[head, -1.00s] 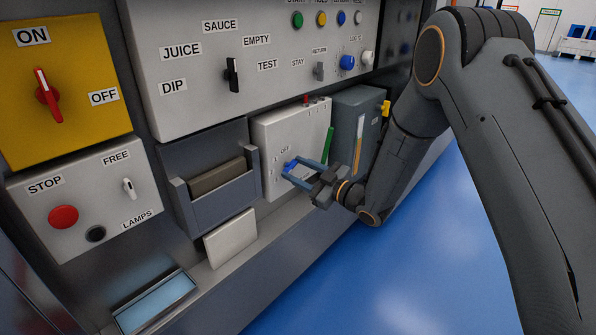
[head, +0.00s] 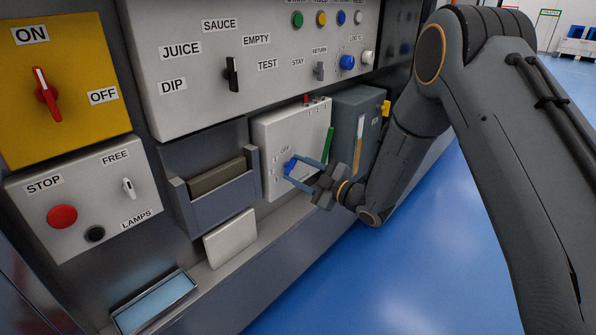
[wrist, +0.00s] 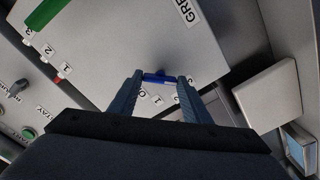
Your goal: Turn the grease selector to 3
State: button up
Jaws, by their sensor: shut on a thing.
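The grease selector is a blue knob (head: 290,167) on the front of a white box (head: 262,138), with an OFF label above it and small position labels to its left. My gripper (head: 288,172) is at the knob, its jaws shut on it. In the wrist view the blue knob (wrist: 159,78) sits between the two fingertips of my gripper (wrist: 159,80). Labels O, 1 and 2 show near the fingers there, and another is partly covered by the right finger. The knob's pointer is hidden, so its setting cannot be told.
A green strip (head: 328,145) runs along the white box's right edge, and a grey box (head: 350,110) with a yellow knob stands right of it. A grey holder (head: 222,205) sticks out at the left.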

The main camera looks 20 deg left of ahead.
jog(key=shift+f, duration=0.1)
jog(key=o, duration=1)
jog(key=shift+o, duration=0.2)
jog(key=v, duration=0.8)
jog(key=shift+p, duration=0.4)
